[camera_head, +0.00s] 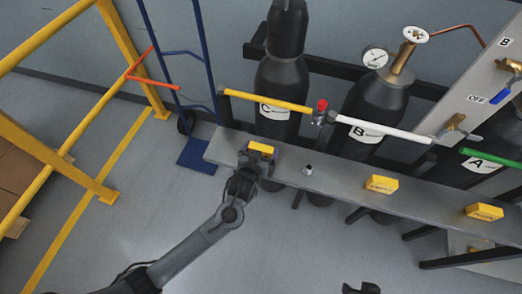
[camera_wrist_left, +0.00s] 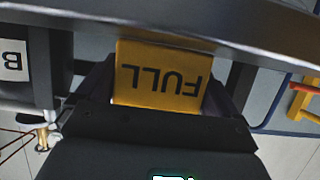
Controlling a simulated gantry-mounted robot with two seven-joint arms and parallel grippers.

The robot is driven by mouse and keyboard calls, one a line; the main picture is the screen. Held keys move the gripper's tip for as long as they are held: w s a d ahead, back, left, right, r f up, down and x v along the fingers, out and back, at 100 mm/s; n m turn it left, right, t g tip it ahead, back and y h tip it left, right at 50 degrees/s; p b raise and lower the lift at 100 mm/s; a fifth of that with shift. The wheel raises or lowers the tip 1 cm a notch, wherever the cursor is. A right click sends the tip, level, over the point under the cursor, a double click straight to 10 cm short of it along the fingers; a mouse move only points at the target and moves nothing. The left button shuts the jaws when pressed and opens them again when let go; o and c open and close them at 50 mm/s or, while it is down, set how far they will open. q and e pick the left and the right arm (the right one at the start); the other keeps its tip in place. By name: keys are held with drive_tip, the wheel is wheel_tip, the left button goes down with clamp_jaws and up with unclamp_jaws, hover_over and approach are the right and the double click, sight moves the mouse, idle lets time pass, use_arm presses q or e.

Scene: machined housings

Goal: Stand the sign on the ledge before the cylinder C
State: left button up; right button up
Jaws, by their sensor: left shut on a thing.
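The yellow sign (camera_head: 262,147) is in my left gripper (camera_head: 258,158), at the left part of the grey ledge (camera_head: 335,182). In the left wrist view the sign (camera_wrist_left: 160,80) reads FULL upside down between the two fingers, against the ledge's grey edge (camera_wrist_left: 200,30). I cannot tell whether its base touches the ledge. The dark cylinder C (camera_head: 280,88) stands behind the ledge, up and slightly right of the sign. My right gripper (camera_head: 361,288) shows only as a dark tip at the bottom edge; its jaws are unclear.
Cylinder B (camera_head: 370,105) and cylinder A (camera_head: 490,150) stand further right. Two yellow signs (camera_head: 381,184) (camera_head: 484,211) and a small metal fitting (camera_head: 308,169) are on the ledge. A blue hand truck (camera_head: 197,150) and yellow railing (camera_head: 60,160) stand left.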

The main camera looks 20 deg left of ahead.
use_arm(q)
drive_tip(key=shift+f, duration=0.1)
drive_tip(key=o, duration=0.7)
